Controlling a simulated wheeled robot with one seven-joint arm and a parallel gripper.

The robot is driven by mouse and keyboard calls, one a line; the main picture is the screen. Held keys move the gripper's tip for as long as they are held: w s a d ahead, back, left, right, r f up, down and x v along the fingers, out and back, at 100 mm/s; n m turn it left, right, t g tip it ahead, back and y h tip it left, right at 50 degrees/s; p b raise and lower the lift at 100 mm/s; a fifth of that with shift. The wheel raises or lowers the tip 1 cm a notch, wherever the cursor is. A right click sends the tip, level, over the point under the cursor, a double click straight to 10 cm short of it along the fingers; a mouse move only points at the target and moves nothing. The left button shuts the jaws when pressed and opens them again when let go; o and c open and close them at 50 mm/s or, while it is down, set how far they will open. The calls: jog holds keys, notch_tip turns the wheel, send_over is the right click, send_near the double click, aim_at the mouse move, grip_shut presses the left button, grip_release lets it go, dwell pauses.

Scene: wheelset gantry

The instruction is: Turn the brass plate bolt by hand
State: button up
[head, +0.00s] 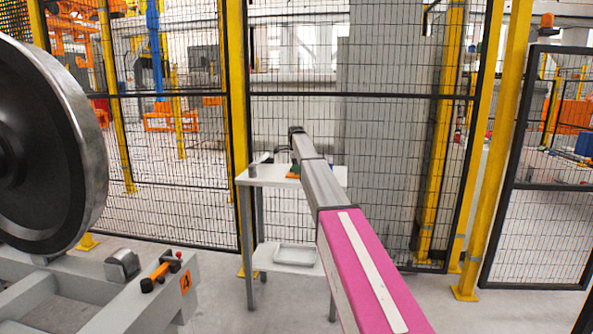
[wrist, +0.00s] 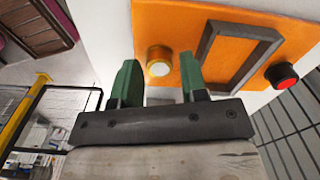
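The brass bolt (wrist: 159,66) is a short round cylinder with a pale end face, on an orange plate (wrist: 223,83) in the wrist view. My gripper (wrist: 158,72) has two green fingers, spread apart and empty. In that view the bolt shows between the two fingertips; I cannot tell whether the fingers reach around it or stop short. In the head view my arm reaches over a white table (head: 262,176), where a bit of the orange plate (head: 291,175) shows. The bolt is too small or hidden there.
On the plate are a dark rectangular frame (wrist: 236,54) and a red-capped black knob (wrist: 284,74), right of the bolt. A mesh fence (head: 310,115) stands behind the table. A large wheel (head: 75,130) on a grey stand (head: 140,297) is at the left.

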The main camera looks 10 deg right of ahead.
dwell(0.3)
notch_tip(320, 180, up, 11)
jog(key=shift+f, duration=0.15)
dwell(0.3)
jog(key=shift+s, duration=0.1)
